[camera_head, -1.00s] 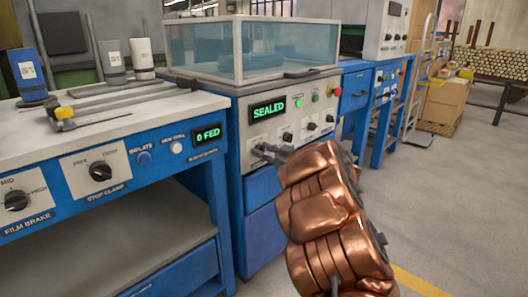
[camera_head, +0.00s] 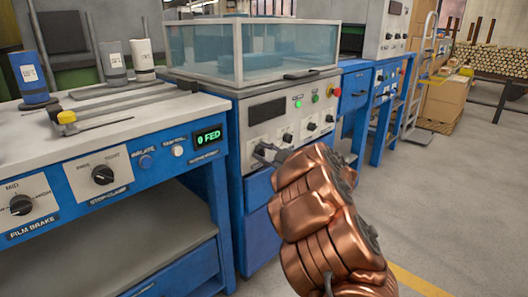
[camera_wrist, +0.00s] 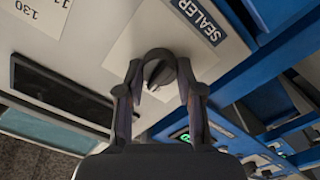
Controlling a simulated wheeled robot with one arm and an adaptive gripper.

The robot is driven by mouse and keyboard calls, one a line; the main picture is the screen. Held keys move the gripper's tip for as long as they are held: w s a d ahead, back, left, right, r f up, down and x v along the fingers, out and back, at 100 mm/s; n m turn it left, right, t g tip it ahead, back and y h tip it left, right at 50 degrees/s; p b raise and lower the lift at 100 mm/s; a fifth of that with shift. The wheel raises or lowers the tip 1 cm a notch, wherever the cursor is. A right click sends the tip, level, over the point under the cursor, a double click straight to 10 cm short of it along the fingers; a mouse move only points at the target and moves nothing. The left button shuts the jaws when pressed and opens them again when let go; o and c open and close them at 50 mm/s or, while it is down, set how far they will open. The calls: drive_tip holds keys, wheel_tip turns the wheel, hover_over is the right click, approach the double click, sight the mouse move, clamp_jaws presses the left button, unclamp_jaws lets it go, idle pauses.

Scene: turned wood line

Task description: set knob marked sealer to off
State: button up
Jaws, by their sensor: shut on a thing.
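The sealer knob (camera_wrist: 158,73) is a dark round knob on a pale plate in the wrist view, beside a dark label reading SEALER (camera_wrist: 200,18). My gripper (camera_wrist: 158,85) has a finger on each side of the knob and is shut on it. In the head view my gripper (camera_head: 265,153) reaches the lower left of the sealer machine's front panel (camera_head: 270,135), and the fingers mostly hide the knob there. The display (camera_head: 267,111) above it is dark. The knob's exact setting is hard to read.
Other small knobs (camera_head: 311,126) and a lit green button (camera_head: 316,98) sit to the right on the panel. A glass-walled chamber (camera_head: 250,50) stands on top. A bench with a film brake knob (camera_head: 21,205) is at left. Open floor (camera_head: 450,200) lies to the right.

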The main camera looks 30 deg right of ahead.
drive_tip(key=n, duration=0.5)
drive_tip(key=shift+a+f+b, duration=0.1)
drive_tip(key=shift+a+b, duration=0.05)
drive_tip(key=shift+b, duration=0.25)
drive_tip(key=shift+n, duration=0.3)
drive_tip(key=o, duration=1.1)
drive_tip(key=shift+o, duration=0.2)
drive_tip(key=v, duration=1.2)
